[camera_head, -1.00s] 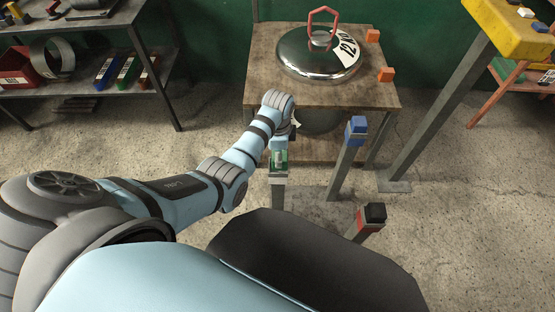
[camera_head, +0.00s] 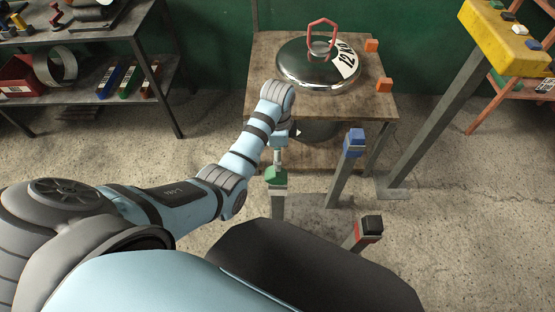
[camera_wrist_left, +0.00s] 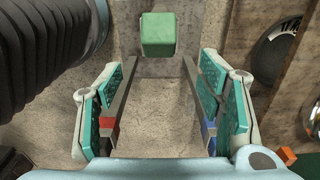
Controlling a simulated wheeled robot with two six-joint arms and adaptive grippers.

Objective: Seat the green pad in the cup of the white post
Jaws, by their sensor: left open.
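The green pad (camera_head: 277,175) sits on top of the white post (camera_head: 278,189) in the head view. The cup's rim shows as a pale band under the pad; how deep the pad sits cannot be told. In the left wrist view the green pad (camera_wrist_left: 157,35) is at the top centre, beyond my fingers. My left gripper (camera_head: 279,156) is just above and behind the pad, apart from it. Its fingers are spread wide and empty in the left wrist view (camera_wrist_left: 160,105). My right gripper is not in view.
A yellow stand (camera_head: 505,35) is at the far right.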

